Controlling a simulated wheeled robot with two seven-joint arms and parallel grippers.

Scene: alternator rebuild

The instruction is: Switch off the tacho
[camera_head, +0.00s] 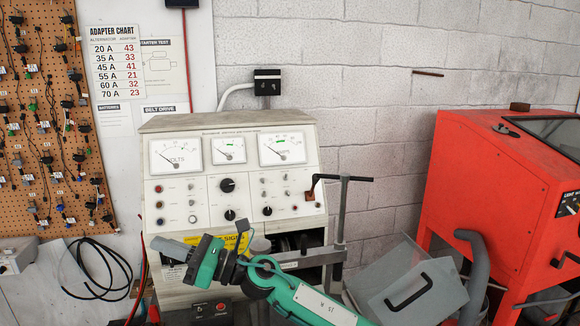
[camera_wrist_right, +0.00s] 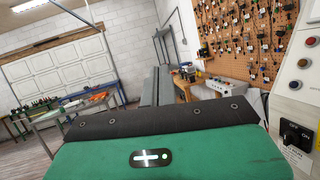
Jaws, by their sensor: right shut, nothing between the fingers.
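The test bench (camera_head: 186,127) stands against the wall with three dial meters on its sloped face. The left one reads VOLTS (camera_head: 176,156), a small one (camera_head: 228,150) sits in the middle, and a larger one (camera_head: 282,149) is at right. Below are black knobs (camera_head: 227,185) and coloured buttons. In the right wrist view a black switch (camera_wrist_right: 296,137) marked ON shows at the right edge; I cannot tell which label names the tacho. My right gripper (camera_head: 160,244) is shut and empty before the bench's lower left, covering part of it. My left gripper is out of view.
A red cabinet (camera_head: 470,185) stands at right. A grey metal bin (camera_head: 420,285) with a black handle is in front of it. A clamp post (camera_head: 341,220) rises at the bench's right side. A pegboard (camera_head: 40,120) with cables hangs at left, with a coiled black cable (camera_head: 100,270) below.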

